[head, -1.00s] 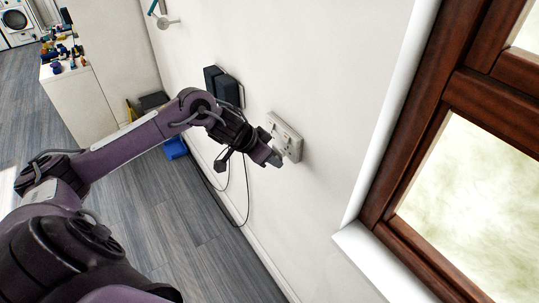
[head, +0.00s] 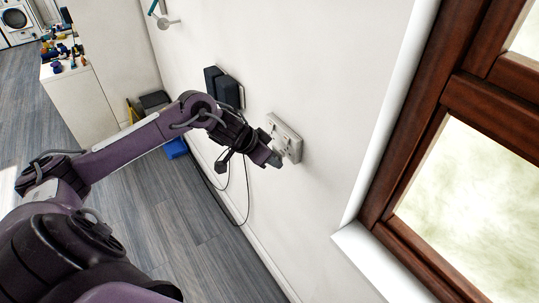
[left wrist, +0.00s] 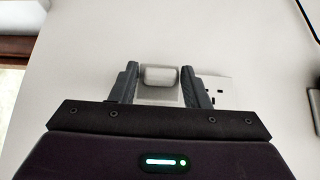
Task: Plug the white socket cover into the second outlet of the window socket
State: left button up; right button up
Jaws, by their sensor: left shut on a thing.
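The window socket (head: 284,137) is a white double wall outlet to the left of the window. It also shows in the left wrist view (left wrist: 219,90), where one outlet is visible to the right of my fingers. My left gripper (head: 273,158) is at the lower part of this socket. In the left wrist view its fingers (left wrist: 160,88) are shut on the white socket cover (left wrist: 159,76). The cover is at or close to the socket face; I cannot tell whether it is plugged in. My right gripper is not in view.
Black adapters (head: 224,87) are on the wall left of the socket, with a cable hanging down. The brown window frame (head: 420,150) and white sill (head: 375,262) are to the right. A white cabinet (head: 80,103) with small items stands at the far left.

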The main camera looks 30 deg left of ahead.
aim_at(277, 151)
pick_arm(q)
jog(key=shift+w+d, duration=0.1)
jog(key=shift+w, duration=0.2)
dwell(0.4)
jog(key=shift+w+d+p, duration=0.15)
jog(key=shift+w+p, duration=0.15)
jog(key=shift+p, duration=0.05)
jog(key=shift+w+d+p, duration=0.3)
jog(key=shift+w+p, duration=0.1)
jog(key=shift+w, duration=0.35)
jog(key=o, duration=1.3)
jog(key=shift+w, duration=0.1)
jog(key=shift+o, duration=0.2)
